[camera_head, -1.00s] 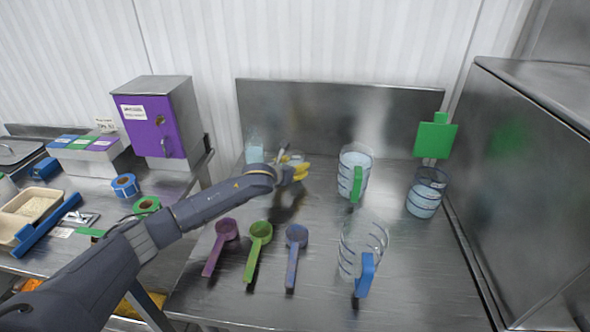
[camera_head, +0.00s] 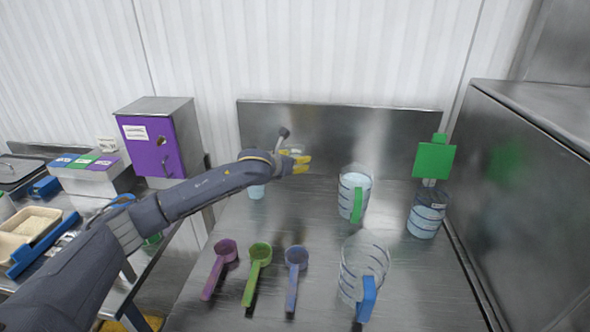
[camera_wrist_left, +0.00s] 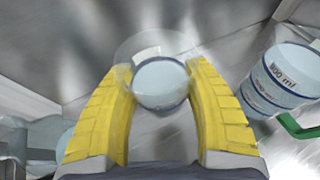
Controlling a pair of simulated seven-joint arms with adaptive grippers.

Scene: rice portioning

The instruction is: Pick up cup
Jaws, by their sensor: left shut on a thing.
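My left gripper (camera_head: 300,162) has yellow fingers and is above the steel table, near the back panel. In the left wrist view its fingers (camera_wrist_left: 160,100) are closed around a small clear round cup (camera_wrist_left: 160,82) with a pale bluish look inside. Another small cup with pale blue contents (camera_head: 256,191) stands at the back left of the table, partly hidden by my left arm. My right gripper is not in view.
A green-handled jug (camera_head: 354,194), a blue-handled jug (camera_head: 362,268) and a dark-rimmed jug (camera_head: 426,216) under a green plate (camera_head: 434,162) stand at right. Purple (camera_head: 221,264), green (camera_head: 257,268) and blue (camera_head: 294,274) scoops lie in front. A steel wall (camera_head: 535,200) bounds the right.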

